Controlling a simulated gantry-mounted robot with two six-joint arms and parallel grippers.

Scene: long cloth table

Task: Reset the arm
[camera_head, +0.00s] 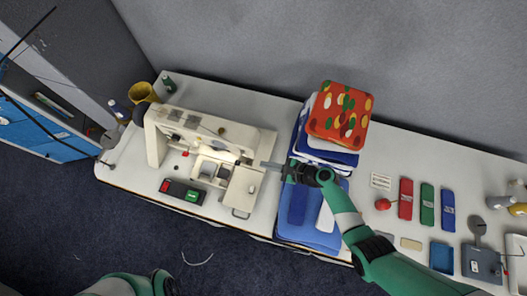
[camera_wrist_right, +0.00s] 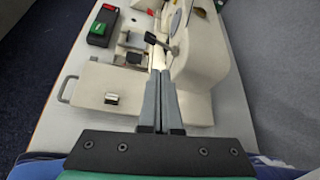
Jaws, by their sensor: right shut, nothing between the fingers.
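My right arm, green and white, comes in from the lower right in the head view. My right gripper (camera_head: 270,164) is shut and empty, at the right end of a white sewing machine (camera_head: 205,128). In the right wrist view the two grey fingers of my right gripper (camera_wrist_right: 158,76) lie together, pointing at the machine (camera_wrist_right: 196,62). I cannot tell whether the fingertips touch it. A green arm part of mine shows at the lower left edge of the head view; my left gripper's fingers are not visible.
A stack of folded cloths with a red patterned one (camera_head: 340,116) on top stands beside my right gripper, with blue cloth (camera_head: 312,232) under my wrist. A switch box (camera_head: 183,192) lies before the machine. Red, green and blue bars (camera_head: 427,204) lie right on the white table (camera_head: 385,160).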

